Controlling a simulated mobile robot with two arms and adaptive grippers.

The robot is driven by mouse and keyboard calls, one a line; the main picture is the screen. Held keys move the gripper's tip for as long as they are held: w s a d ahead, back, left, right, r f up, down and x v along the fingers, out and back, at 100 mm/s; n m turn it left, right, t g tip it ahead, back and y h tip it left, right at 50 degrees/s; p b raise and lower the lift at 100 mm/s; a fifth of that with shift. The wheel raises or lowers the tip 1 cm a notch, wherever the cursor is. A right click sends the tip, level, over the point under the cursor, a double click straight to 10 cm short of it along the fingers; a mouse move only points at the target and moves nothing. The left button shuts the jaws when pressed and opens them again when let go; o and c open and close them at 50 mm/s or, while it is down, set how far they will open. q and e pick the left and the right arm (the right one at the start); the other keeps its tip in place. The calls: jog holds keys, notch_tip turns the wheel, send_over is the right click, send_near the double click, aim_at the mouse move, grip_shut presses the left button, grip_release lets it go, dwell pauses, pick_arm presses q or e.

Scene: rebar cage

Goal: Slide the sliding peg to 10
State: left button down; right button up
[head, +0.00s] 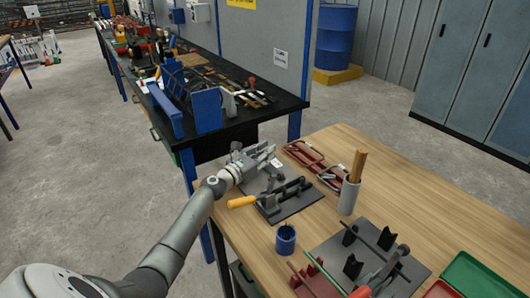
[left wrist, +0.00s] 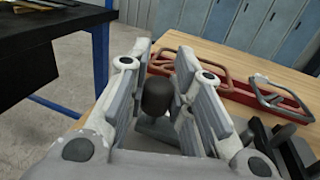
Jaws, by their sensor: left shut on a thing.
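My left gripper (head: 262,160) reaches in over the near left part of the wooden table, above a grey plate (head: 257,185). In the left wrist view its fingers (left wrist: 163,62) stand on either side of a dark, round-topped peg (left wrist: 158,96), shut on it. I take this to be the sliding peg. In the head view the gripper hides the peg. No scale numbers, including a 10, can be read. My right gripper is not in view.
Close by are a yellow-handled tool on a dark plate (head: 290,206), red-framed clamps (head: 318,164), a white cup (head: 348,198) of wooden sticks and a blue mug (head: 286,240). A plate with black blocks (head: 353,267) and a green tray (head: 468,276) lie nearer.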

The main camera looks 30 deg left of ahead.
pick_arm(q)
jog(key=shift+s+d+p, duration=0.15)
jog(key=shift+s+d, duration=0.05)
jog(key=shift+d, duration=0.3)
jog(key=shift+s+d+p, duration=0.15)
jog(key=shift+s+d, duration=0.05)
jog(key=shift+d, duration=0.25)
jog(key=shift+d+f, duration=0.1)
jog(key=shift+f, duration=0.1)
jog(key=c, duration=1.6)
grip_release()
jog(key=o, duration=0.3)
jog(key=shift+s+d+r, duration=0.1)
jog(key=shift+r, duration=0.05)
jog(key=shift+o, duration=0.2)
jog(key=s, duration=0.4)
jog(key=s+a, duration=0.1)
jog(key=s, duration=0.6)
jog(key=shift+s+a, duration=0.35)
jog(key=shift+s, duration=0.05)
